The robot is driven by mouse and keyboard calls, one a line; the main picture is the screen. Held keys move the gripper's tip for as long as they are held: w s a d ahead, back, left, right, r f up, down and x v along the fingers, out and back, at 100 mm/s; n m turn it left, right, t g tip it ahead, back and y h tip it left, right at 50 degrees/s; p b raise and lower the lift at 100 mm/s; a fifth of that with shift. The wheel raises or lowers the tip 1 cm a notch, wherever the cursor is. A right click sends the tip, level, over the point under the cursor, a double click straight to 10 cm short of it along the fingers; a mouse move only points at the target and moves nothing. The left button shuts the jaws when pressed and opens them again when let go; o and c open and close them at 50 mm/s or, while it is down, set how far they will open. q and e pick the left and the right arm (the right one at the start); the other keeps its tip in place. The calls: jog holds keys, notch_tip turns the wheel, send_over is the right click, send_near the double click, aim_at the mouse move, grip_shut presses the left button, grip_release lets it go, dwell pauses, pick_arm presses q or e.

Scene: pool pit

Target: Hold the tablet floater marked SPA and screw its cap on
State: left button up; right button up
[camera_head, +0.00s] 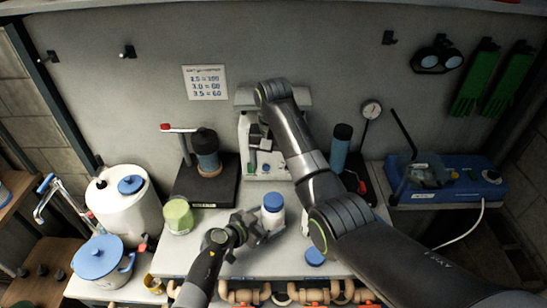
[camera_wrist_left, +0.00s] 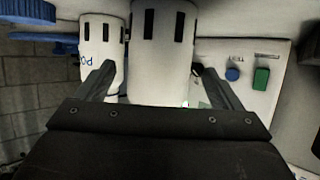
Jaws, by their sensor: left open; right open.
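A white floater with a blue top (camera_head: 272,203) stands on the bench. My left gripper (camera_head: 258,226) is open beside it. In the left wrist view a white slotted floater (camera_wrist_left: 164,50) shows between and beyond the open fingers (camera_wrist_left: 160,88); no marking shows on it. A second slotted floater (camera_wrist_left: 103,50) is behind the left finger, with lettering that looks like part of POOL. I cannot read SPA anywhere. A blue cap (camera_head: 315,256) lies near the front edge. My right gripper (camera_head: 256,150) is open and small in view, before the white machine, apart from the floater.
The white machine (camera_head: 246,130) stands at the back. A dark stand with a cylinder (camera_head: 206,160) and a yellow-green jar (camera_head: 178,216) are to the left, with white tubs (camera_head: 128,210) beyond. A blue device (camera_head: 460,182) is at right. My right arm hides the bench behind it.

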pick_arm(q)
jog(key=v, duration=1.3)
jog(key=shift+s+a, duration=0.3)
jog(key=shift+s, duration=0.05)
pick_arm(e)
jog(key=shift+r, duration=0.25)
